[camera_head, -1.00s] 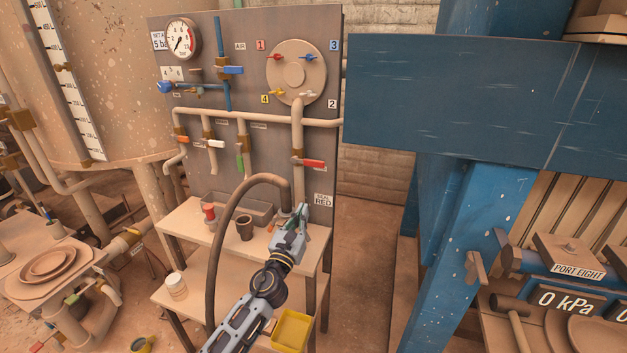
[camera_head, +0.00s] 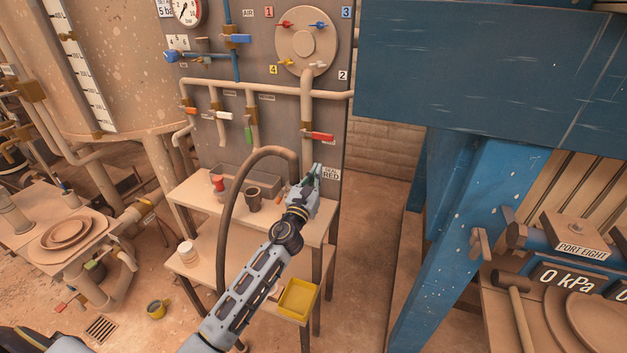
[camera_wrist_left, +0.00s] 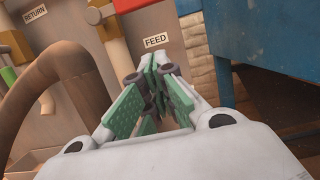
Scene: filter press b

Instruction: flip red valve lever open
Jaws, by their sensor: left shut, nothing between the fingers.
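The red valve lever (camera_head: 321,136) sticks out to the right, roughly level, from the thick vertical pipe (camera_head: 307,100) on the grey panel. A red part at the top edge of the left wrist view (camera_wrist_left: 130,4) seems to be the same lever, mostly cut off. My left gripper (camera_head: 317,170) is just below the lever in the picture, in front of the panel's lower right. Its green-padded fingers (camera_wrist_left: 160,88) are closed together with nothing between them, below the FEED label (camera_wrist_left: 156,41). It does not appear to touch the lever. My right gripper is out of view.
A thick brown hose (camera_head: 228,215) arches left of my left arm. A small bench (camera_head: 205,195) under the panel holds a dark cup (camera_head: 253,197) and a grey trough. A yellow tray (camera_head: 298,298) sits lower. A blue steel frame (camera_head: 470,200) stands to the right.

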